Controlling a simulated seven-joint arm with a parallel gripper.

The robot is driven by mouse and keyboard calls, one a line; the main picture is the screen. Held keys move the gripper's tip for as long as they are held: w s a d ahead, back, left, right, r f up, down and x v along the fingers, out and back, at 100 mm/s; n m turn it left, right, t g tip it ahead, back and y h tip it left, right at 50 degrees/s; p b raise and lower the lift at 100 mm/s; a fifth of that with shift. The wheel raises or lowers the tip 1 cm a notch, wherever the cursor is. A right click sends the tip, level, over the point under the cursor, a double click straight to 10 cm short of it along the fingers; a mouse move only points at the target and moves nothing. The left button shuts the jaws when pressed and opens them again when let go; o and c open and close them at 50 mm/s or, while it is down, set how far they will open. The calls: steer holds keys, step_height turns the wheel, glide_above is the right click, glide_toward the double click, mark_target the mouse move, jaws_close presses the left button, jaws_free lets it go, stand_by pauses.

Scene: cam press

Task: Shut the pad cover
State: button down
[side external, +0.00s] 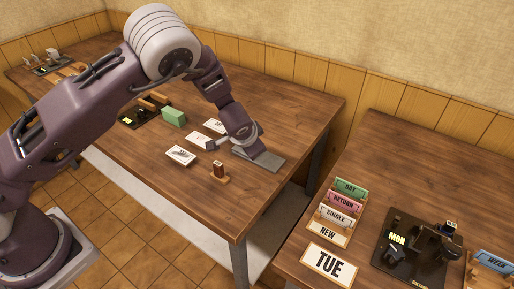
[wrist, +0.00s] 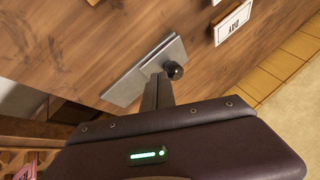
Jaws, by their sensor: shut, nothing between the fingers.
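The pad (side external: 262,160) is a flat grey metal case on the wooden table, near its right end. Its cover looks low and almost flat, but I cannot tell whether it is fully shut. In the wrist view the grey case (wrist: 125,88) lies diagonally, with a seam along it and a dark round knob (wrist: 173,70) by its edge. My gripper (side external: 241,143) is shut and empty, pointing down at the far left part of the case. In the wrist view its fingers (wrist: 157,85) overlap the case near the knob. Contact is unclear.
A small wooden stamp (side external: 219,172) stands just left of the pad. A second table holds a dark device (side external: 418,245) and labelled cards (side external: 330,262). The table's front right corner is clear.

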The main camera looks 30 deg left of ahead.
steer(key=d, duration=0.1)
steer(key=s+d, duration=0.2)
steer(key=d, duration=0.1)
steer(key=shift+d, duration=0.1)
steer(key=s+a+r+n+g+h, duration=0.1)
steer(key=s+a+r+n+h, duration=0.15)
steer(key=s+r, duration=0.85)
steer(key=s+a+r+n+g+h, duration=0.1)
steer(key=s+a+r, duration=0.2)
steer(key=s+r, duration=0.8)
steer(key=s+a+r, duration=0.1)
steer(key=s+r, duration=0.1)
steer(key=s, duration=0.5)
steer(key=s+a+r+t, duration=0.1)
steer(key=s+r, duration=0.2)
steer(key=s, duration=0.4)
steer(key=shift+r+n, duration=0.25)
steer(key=shift+n, duration=0.1)
